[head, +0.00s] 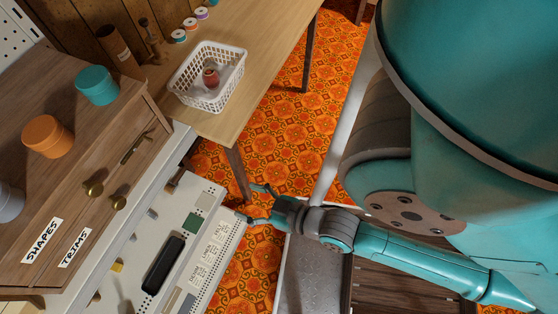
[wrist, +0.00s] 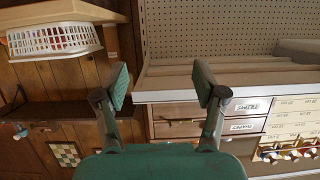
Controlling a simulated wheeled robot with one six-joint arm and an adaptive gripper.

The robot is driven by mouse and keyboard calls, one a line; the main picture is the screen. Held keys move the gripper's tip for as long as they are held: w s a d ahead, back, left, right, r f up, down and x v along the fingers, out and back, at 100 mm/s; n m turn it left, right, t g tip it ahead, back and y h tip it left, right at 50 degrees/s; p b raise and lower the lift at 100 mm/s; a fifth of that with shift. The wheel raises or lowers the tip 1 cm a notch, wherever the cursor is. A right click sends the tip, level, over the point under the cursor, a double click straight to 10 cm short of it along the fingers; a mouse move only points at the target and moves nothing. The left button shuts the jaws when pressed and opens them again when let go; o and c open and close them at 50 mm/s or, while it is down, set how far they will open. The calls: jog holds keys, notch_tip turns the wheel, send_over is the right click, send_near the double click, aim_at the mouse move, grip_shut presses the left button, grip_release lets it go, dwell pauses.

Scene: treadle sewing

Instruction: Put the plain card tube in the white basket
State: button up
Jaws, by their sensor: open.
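The plain card tube (head: 118,50) is a brown cylinder on the wooden table at the upper left of the head view, beside the dresser; its foot is partly hidden behind the dresser. The white basket (head: 180,83) is an open lattice basket on the same table, to the right of the tube. A reddish spool (head: 211,74) is inside it. In the wrist view the basket (wrist: 54,39) shows at the upper left. My gripper (head: 259,205) is open and empty, below and in front of the table edge; its two fingers stand apart in the wrist view (wrist: 162,85).
A brown wooden piece (head: 151,40) stands close beside the tube. Several thread spools (head: 190,23) line the table's back. The dresser (head: 120,130) carries teal (head: 97,86) and orange (head: 48,136) canisters. A pale panel (head: 180,235) lies left of my gripper. The table's right part (head: 265,40) is clear.

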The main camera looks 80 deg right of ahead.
jog(key=s+a+r+n+y, duration=0.2)
jog(key=s+a+r+y, duration=0.1)
jog(key=s, duration=0.5)
jog(key=shift+a+r+n+t, duration=0.3)
jog(key=shift+a+r+t, duration=0.1)
jog(key=shift+a+r, duration=0.45)
jog(key=shift+d, duration=0.1)
